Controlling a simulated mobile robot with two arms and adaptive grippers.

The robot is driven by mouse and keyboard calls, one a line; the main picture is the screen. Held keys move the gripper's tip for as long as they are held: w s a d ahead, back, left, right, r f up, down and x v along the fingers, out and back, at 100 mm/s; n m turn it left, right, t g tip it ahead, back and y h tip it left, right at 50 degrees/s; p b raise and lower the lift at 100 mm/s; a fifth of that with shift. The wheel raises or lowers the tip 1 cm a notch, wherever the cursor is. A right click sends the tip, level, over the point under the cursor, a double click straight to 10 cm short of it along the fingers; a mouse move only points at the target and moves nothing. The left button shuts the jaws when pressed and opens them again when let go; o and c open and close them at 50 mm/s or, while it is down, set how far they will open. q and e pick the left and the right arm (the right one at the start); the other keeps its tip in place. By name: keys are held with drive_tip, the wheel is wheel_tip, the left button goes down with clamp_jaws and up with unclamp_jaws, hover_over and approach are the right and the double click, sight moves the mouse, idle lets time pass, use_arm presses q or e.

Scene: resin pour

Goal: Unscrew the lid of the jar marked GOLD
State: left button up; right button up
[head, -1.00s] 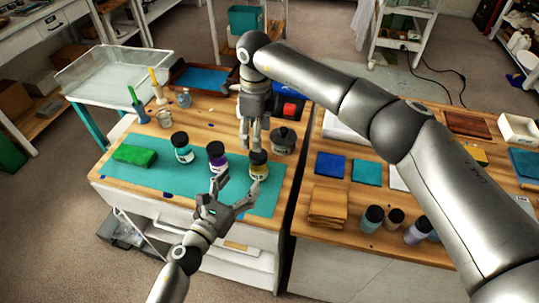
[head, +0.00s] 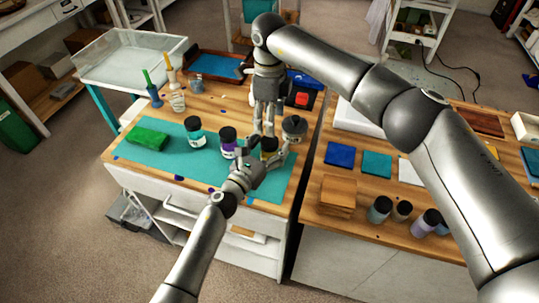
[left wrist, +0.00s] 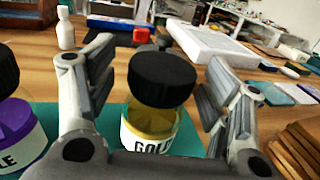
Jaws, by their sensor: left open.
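The jar marked GOLD (left wrist: 150,128) has a yellow body and a black lid (left wrist: 163,78). In the left wrist view it stands between the two spread fingers of my left gripper, with gaps on both sides. In the head view the jar (head: 269,146) is partly hidden by my left gripper (head: 266,154), which is open and reaches around it from the front. My right gripper (head: 265,126) hangs fingers down just behind the jar; its finger gap is too small to judge.
A grey lidded pot (head: 293,129) stands close at the right.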

use_arm(q)
drive_tip(key=shift+f, duration=0.1)
drive_tip(key=shift+c, duration=0.5)
drive_tip(key=c, duration=1.4)
drive_tip(key=o, duration=1.5)
